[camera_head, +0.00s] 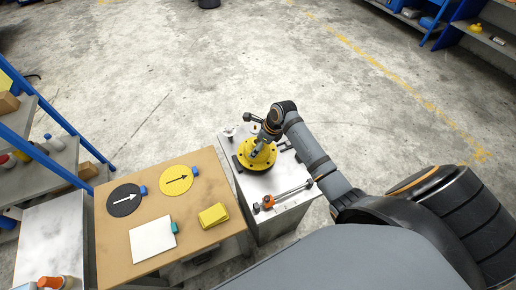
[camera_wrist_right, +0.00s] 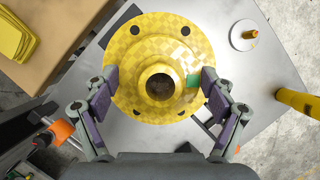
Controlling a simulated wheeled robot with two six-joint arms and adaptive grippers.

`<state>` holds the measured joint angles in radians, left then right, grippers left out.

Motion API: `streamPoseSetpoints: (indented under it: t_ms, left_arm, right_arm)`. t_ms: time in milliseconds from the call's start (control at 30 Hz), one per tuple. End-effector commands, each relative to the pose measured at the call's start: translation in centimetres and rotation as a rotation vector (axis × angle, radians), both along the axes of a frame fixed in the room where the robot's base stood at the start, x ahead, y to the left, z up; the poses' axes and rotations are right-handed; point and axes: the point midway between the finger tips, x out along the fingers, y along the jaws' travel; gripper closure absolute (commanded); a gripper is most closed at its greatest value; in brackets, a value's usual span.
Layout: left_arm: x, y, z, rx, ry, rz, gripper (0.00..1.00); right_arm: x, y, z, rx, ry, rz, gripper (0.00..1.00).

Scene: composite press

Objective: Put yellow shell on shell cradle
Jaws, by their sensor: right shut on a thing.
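The yellow shell (camera_head: 258,156) is a round flanged part with a raised hub and bolt holes. It is over the metal table (camera_head: 284,211), at the end of my right arm. In the right wrist view the shell (camera_wrist_right: 140,95) faces the camera, with a green patch on it. My right gripper (camera_wrist_right: 160,84) is shut on the shell, one finger on each side. Dark bars (camera_head: 238,163) show at the shell's edge and may belong to the shell cradle, which is mostly hidden under it. I cannot tell whether the shell touches it. My left gripper is not in view.
A brown board table (camera_head: 188,247) on the left holds a black disc (camera_head: 124,200), a yellow disc (camera_head: 176,181), a white sheet (camera_head: 152,240) and a yellow block (camera_head: 213,215). A rod with an orange end (camera_head: 268,201) lies near the metal table's front.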

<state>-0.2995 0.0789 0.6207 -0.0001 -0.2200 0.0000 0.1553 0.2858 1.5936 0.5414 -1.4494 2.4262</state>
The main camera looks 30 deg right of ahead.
Motion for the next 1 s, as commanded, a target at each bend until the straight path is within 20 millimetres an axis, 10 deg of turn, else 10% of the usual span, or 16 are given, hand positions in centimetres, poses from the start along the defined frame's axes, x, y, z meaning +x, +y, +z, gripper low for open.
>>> streamPoseSetpoints:
  t_ms: [667,700,1000]
  left_arm:
    - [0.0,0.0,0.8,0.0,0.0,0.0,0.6]
    - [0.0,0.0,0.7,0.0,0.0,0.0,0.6]
    - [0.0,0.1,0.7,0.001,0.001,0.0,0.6]
  right_arm:
    - [0.3,-0.4,-3.8,-0.001,-0.001,0.001,0.57]
    - [0.3,-0.4,-3.8,0.0,0.0,0.001,0.11]
    - [0.2,-0.4,-3.8,-0.001,-0.001,0.001,0.0]
